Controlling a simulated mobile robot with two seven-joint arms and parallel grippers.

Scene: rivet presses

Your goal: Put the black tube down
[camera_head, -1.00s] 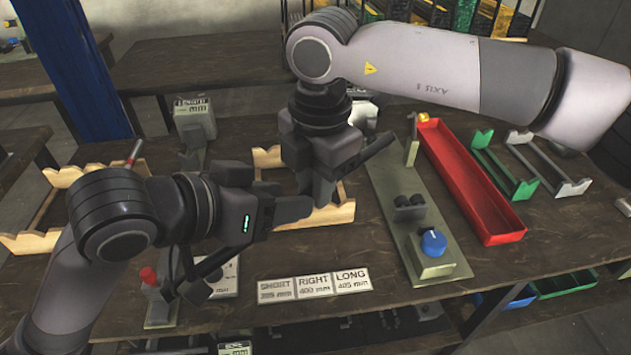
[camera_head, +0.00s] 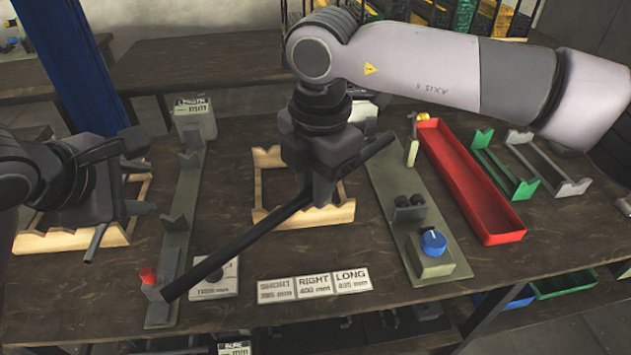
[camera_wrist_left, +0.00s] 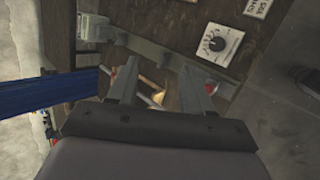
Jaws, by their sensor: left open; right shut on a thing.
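The black tube (camera_head: 240,243) slants across the middle of the head view, from lower left to upper right. My right gripper (camera_head: 322,192) is shut on it and holds it above the middle wooden cradle (camera_head: 340,213). The tube's lower left end reaches over the grey-green gauge with the red knob; contact there cannot be told. My left gripper (camera_head: 118,222) is open and empty at the left, over the left wooden cradle (camera_head: 70,240), which it partly hides.
A grey-green gauge (camera_head: 180,205) stands between the cradles. A second one with a blue knob (camera_head: 385,185) stands right of the middle cradle. A red tray (camera_head: 465,180), green rack (camera_head: 497,160) and grey rack (camera_head: 545,165) lie further right. Length labels (camera_head: 313,285) lie at the front.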

